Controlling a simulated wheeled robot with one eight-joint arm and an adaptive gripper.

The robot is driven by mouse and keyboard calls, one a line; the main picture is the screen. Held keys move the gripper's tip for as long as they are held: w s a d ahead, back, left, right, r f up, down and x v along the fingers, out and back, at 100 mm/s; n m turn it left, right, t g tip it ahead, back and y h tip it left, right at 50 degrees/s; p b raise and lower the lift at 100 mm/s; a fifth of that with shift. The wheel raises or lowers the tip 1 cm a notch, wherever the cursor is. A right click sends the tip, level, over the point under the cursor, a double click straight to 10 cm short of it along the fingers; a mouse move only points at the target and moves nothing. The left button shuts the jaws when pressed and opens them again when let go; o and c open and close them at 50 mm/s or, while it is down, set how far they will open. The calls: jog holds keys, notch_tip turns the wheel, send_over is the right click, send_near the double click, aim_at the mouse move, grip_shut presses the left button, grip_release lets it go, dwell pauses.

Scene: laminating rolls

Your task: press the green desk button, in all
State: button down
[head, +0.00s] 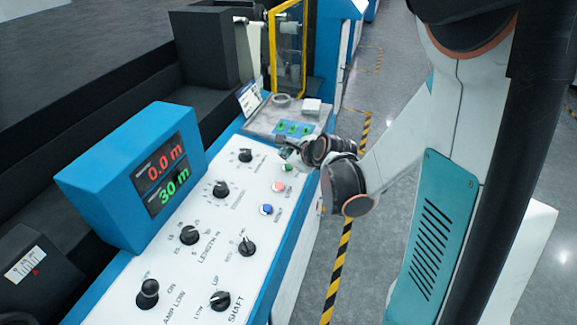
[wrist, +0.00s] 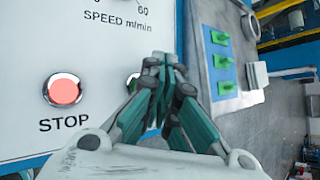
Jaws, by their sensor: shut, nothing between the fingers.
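The green button (head: 287,167) is on the white control panel (head: 225,262), at the far end of a row of three buttons. In the wrist view the green button (wrist: 132,80) is mostly hidden behind my gripper's left finger; only its left edge and metal ring show. My gripper (head: 284,151) is shut and empty, with its fingertips just beyond and above the green button in the head view. In the wrist view my gripper (wrist: 164,60) points at the panel's edge, slightly right of the button. I cannot tell whether it touches anything.
The red STOP button (head: 278,187) also shows in the wrist view (wrist: 63,91). A blue button (head: 266,209) and several black knobs share the panel. A blue display box (head: 130,175) reads 0.0 m and 30 m. A grey tray (head: 262,124) with green pieces lies beyond.

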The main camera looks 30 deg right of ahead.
jog(key=shift+f+b, duration=0.45)
